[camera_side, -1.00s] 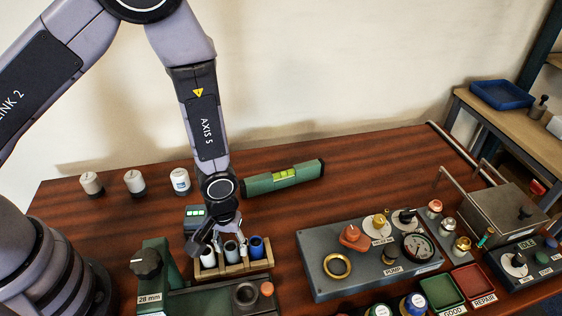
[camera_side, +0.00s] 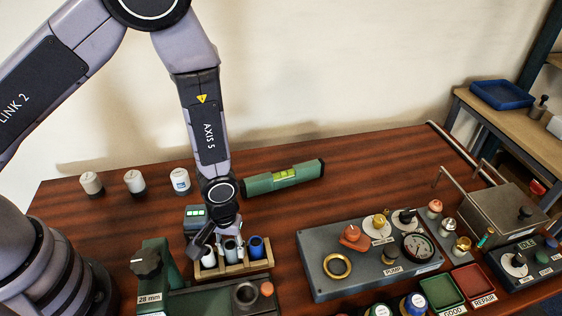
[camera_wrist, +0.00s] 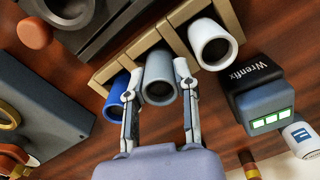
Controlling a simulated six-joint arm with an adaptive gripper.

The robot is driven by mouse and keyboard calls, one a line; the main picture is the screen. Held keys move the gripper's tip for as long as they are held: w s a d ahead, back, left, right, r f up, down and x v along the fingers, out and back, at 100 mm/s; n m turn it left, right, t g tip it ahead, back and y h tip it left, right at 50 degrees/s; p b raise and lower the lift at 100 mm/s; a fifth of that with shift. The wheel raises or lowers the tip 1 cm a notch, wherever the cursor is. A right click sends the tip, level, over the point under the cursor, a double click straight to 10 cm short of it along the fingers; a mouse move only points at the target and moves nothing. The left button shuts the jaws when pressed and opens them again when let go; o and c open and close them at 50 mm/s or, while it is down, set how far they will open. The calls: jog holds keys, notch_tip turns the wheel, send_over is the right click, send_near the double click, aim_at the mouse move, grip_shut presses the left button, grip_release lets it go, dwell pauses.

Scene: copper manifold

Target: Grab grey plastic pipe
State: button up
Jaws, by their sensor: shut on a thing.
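The grey plastic pipe (camera_wrist: 159,78) stands in the middle slot of a wooden rack (camera_wrist: 172,35), between a blue pipe (camera_wrist: 117,100) and a white pipe (camera_wrist: 213,45). My gripper (camera_wrist: 158,85) is shut on the grey pipe, with one finger on each side of it in the wrist view. In the side view my gripper (camera_side: 226,246) is low over the rack (camera_side: 236,266) and partly covers the grey pipe. The blue pipe (camera_side: 257,247) shows at the right end of the rack, the white pipe (camera_side: 208,258) at the left.
A dark device with a green display (camera_side: 195,213) stands behind the rack. A green-bodied fixture (camera_side: 158,270) is in front and left. A green level (camera_side: 284,177) lies behind. A grey pump panel (camera_side: 340,280) is to the right. Bare wood lies between rack and panel.

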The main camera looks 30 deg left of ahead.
aim_at(231, 246)
notch_tip(231, 246, up, 10)
jog(key=shift+f, duration=0.25)
dwell(0.3)
